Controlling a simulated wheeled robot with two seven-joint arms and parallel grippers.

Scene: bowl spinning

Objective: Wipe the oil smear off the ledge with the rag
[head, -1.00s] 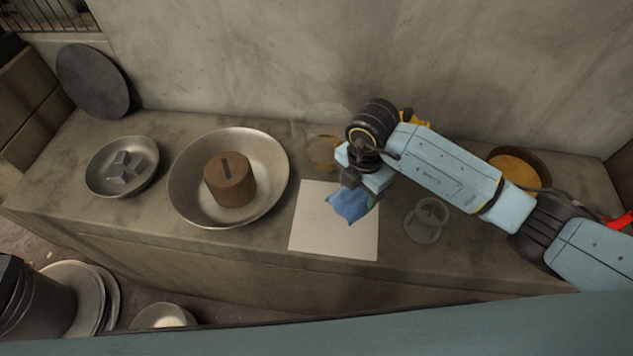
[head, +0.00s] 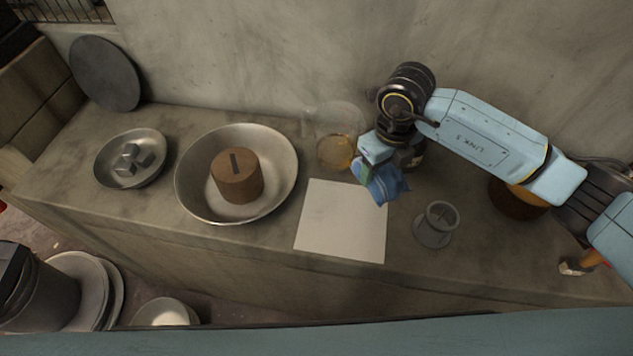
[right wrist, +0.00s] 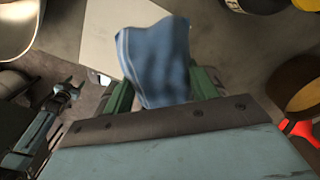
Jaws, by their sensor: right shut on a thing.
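My right gripper (head: 373,168) is shut on the blue rag (head: 387,185), which hangs crumpled from the fingers above the ledge (head: 300,270), near the upper right corner of a pale square sheet. In the right wrist view the rag (right wrist: 158,60) sits between the green fingers and overlaps the edge of the sheet. I cannot make out a distinct oil smear; the gripper and rag hide part of the ledge. In the right wrist view, what looks like my left gripper (right wrist: 66,92) shows small at the left; its jaw state is unclear.
The pale sheet (head: 342,225) lies flat. Left of it are a large metal bowl (head: 190,190) with a brown slotted weight (head: 238,180) and a small dish (head: 112,175) with metal cubes. A glass vessel with amber liquid (head: 337,150) stands behind. A grey cup-like piece (head: 435,228) stands right.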

